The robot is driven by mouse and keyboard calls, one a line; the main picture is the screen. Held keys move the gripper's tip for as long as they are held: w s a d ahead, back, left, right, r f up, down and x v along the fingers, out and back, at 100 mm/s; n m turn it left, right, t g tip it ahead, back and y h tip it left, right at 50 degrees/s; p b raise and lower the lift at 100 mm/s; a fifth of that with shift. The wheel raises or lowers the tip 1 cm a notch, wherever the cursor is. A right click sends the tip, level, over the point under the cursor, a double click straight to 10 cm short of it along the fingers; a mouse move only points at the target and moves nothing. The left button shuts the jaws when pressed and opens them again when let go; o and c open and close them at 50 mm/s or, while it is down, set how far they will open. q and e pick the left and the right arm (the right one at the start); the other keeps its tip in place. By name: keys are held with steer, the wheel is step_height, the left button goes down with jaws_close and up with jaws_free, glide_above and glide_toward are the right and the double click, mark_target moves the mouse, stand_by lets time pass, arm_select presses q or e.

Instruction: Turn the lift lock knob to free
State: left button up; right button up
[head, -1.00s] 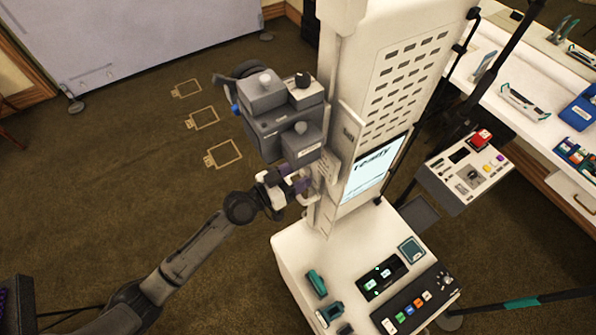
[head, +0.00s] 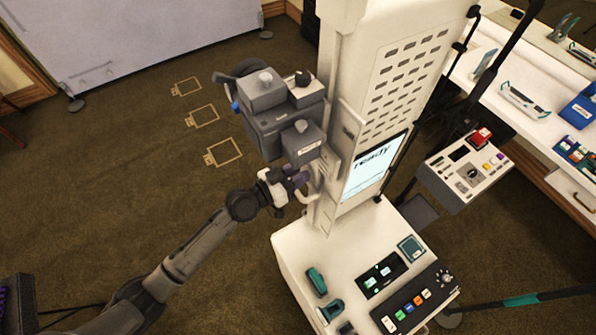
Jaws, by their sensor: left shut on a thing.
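My left gripper (head: 297,180) is at the left side of the tall white column (head: 338,55), just below the grey camera-like head unit (head: 285,115). Its purple-tipped fingers are shut at the place of the lift lock knob. The knob itself is mostly hidden by the fingers, so I cannot read its position or any marking. A white curved handle (head: 307,196) sits beside the fingers on the column. My right gripper is not in view.
The column's screen (head: 372,168) reads "ready". Its white base (head: 300,262) carries a panel of coloured buttons (head: 412,308). A small control box (head: 465,170) and a white bench (head: 545,110) stand at the right.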

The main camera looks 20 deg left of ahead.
arm_select(q)
steer(key=shift+n, duration=0.3)
steer(key=n, duration=0.3)
steer(key=n+p, duration=0.1)
steer(key=n, duration=0.4)
steer(key=shift+a, duration=0.1)
steer(key=n, duration=0.4)
steer(key=shift+n+g+p, duration=0.3)
steer(key=shift+n, duration=0.1)
steer(key=shift+n+p, duration=0.4)
steer(key=shift+n, duration=1.6)
steer(key=shift+f, duration=0.1)
steer(key=o, duration=0.9)
steer(key=shift+o, duration=0.2)
